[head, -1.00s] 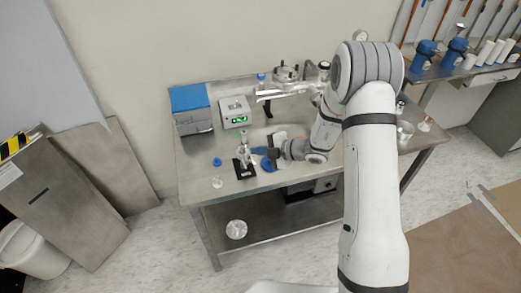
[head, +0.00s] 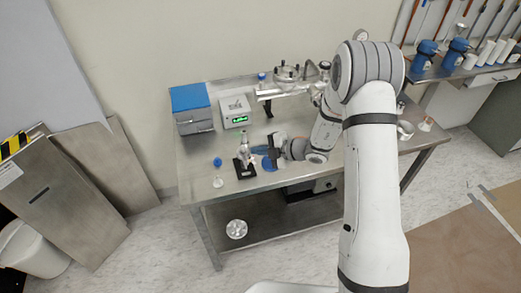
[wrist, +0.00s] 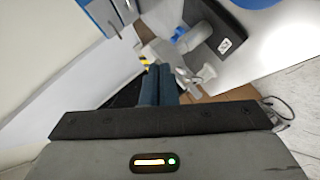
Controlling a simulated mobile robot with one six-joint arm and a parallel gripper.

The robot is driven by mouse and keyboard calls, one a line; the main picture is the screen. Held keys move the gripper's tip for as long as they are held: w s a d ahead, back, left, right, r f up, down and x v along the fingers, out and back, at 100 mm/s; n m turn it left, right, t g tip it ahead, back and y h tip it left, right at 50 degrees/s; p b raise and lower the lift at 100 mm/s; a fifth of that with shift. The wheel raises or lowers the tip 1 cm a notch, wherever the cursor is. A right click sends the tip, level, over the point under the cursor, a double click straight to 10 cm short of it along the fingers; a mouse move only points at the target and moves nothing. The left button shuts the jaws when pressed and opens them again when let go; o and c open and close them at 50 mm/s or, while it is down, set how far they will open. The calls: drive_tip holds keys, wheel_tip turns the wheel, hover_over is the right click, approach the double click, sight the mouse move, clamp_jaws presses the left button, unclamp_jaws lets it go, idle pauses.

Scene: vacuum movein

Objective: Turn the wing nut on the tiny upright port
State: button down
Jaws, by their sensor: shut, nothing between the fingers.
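A small upright fitting (head: 243,151) stands on a black base (head: 246,173) near the front left of the steel bench. In the wrist view the black base (wrist: 244,22) carries a grey-white cylindrical body (wrist: 201,40). A small pale winged piece (wrist: 205,73) beside the fingers may be the wing nut, but it is too small to be sure. My gripper (head: 268,153) is just right of the fitting and apart from it. In the wrist view my gripper (wrist: 158,68) has its two blue-grey fingers together with nothing between them.
A blue-topped box (head: 190,97) and a meter with a green display (head: 236,112) stand behind the fitting. A small blue piece (head: 217,162) and a clear glass piece (head: 217,182) lie to its left.

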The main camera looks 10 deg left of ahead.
drive_tip(key=shift+r, duration=0.15)
drive_tip(key=shift+r+p, duration=0.75)
drive_tip(key=shift+p, duration=0.1)
